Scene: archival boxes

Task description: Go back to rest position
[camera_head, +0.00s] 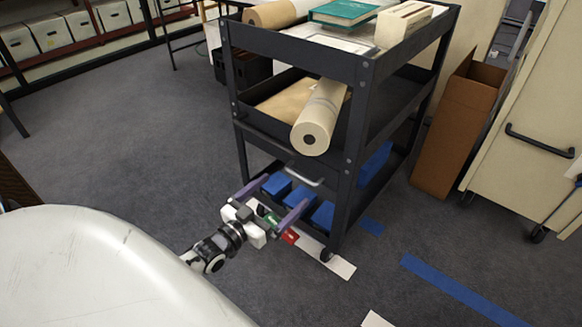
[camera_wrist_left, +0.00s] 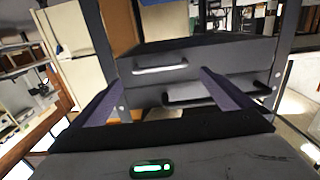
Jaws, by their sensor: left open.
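My left gripper (camera_head: 286,191) is open and empty, with its two purple fingers spread wide in front of the lower part of a dark metal cart (camera_head: 350,150). A light metal handle (camera_head: 306,176) on the cart is close beyond the fingers. In the left wrist view my left gripper (camera_wrist_left: 162,78) points at a dark drawer-like front with a bright handle (camera_wrist_left: 160,66) and a second, darker handle (camera_wrist_left: 215,95). Whether the fingers touch the cart cannot be told. My right gripper is not in view.
The cart carries paper rolls (camera_head: 318,118), a green book (camera_head: 343,12) and blue boxes (camera_head: 322,214) on its bottom shelf. A cardboard box (camera_head: 457,130) and a cream cabinet (camera_head: 535,110) stand to the right. Grey carpet (camera_head: 130,135) to the left is clear.

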